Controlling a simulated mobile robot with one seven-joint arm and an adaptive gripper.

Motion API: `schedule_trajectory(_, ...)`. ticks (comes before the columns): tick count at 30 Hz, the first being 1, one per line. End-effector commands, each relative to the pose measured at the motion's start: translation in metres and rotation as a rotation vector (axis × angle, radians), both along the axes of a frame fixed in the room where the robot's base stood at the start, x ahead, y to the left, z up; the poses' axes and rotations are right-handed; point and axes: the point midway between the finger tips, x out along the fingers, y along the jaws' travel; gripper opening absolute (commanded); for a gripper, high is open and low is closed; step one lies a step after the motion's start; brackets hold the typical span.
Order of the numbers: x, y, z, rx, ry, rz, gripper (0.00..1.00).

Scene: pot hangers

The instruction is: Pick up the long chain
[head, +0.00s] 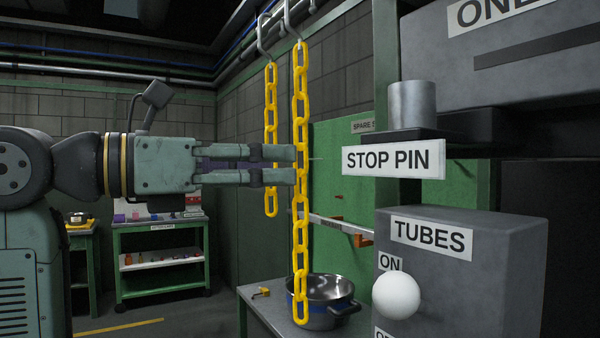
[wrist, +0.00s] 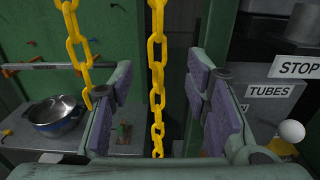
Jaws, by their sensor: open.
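The long yellow chain (head: 300,235) hangs from a hook in the head view, its lower end in front of a pot. In the wrist view the long chain (wrist: 156,48) hangs between the two finger pads as seen there. My gripper (head: 283,165) is level, points right and is open and empty. Its fingertips reach the upper-middle part of the long chain; the exact depth gap is unclear. In the wrist view my gripper (wrist: 157,85) shows purple pads apart on both sides of the chain. The shorter yellow chain (head: 270,198) hangs behind the fingers, partly hidden by them, and left in the wrist view (wrist: 74,42).
A metal pot (head: 333,290) stands on a grey bench below the chains. A grey STOP PIN fixture (head: 412,105) and a TUBES box (head: 465,265) with a white knob stand close on the right. A green shelf (head: 160,255) is at the back left.

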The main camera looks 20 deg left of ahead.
Motion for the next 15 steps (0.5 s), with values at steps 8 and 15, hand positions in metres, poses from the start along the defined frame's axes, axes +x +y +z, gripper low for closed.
schedule_trajectory(8,0.029,-0.026,0.007,-0.001,-0.001,-0.005,0.43)
schedule_trajectory(15,0.038,-0.034,0.005,-0.001,0.0,-0.002,0.43)
